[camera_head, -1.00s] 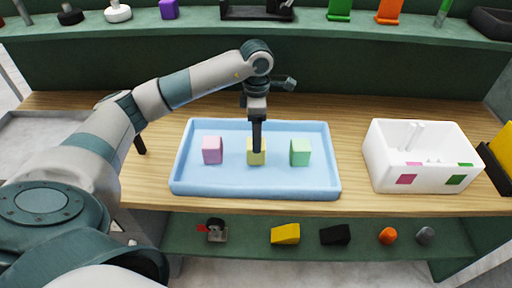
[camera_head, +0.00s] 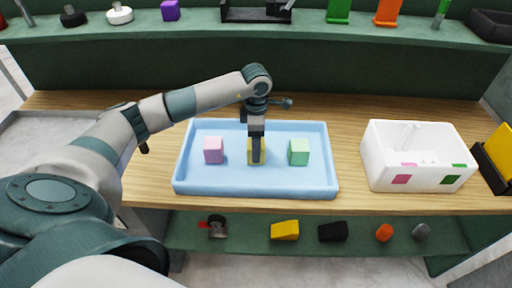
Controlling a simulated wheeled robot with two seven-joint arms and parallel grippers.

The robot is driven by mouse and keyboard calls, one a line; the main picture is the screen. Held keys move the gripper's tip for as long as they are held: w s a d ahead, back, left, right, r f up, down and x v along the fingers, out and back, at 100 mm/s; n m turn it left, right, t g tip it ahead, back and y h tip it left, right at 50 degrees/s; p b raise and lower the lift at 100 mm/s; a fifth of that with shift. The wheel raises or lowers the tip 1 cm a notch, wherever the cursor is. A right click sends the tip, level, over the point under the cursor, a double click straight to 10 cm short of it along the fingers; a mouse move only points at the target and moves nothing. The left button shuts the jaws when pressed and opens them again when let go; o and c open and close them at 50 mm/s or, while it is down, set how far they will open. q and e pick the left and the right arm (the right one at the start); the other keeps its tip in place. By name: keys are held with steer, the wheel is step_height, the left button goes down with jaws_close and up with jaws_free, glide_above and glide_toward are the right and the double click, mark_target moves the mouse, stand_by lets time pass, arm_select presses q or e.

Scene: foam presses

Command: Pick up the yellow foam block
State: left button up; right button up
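The yellow foam block (camera_head: 263,151) stands in the middle of the light blue tray (camera_head: 255,187), between a pink block (camera_head: 214,150) on its left and a green block (camera_head: 299,152) on its right. My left gripper (camera_head: 256,161) points down at the yellow block, with its dark fingers in front of and over it. The fingers hide most of the block. I cannot tell from this angle whether they are closed on it. The block appears to be still on the tray floor. My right gripper is not in view.
A white divided box (camera_head: 385,176) with pink and green marks stands right of the tray on the wooden table (camera_head: 345,135). A black holder (camera_head: 492,170) with a yellow panel is at the far right. Shelves with small objects lie behind and below.

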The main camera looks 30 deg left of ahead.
arm_select(q)
steer(key=shift+f, duration=0.9)
steer(key=c, duration=1.1)
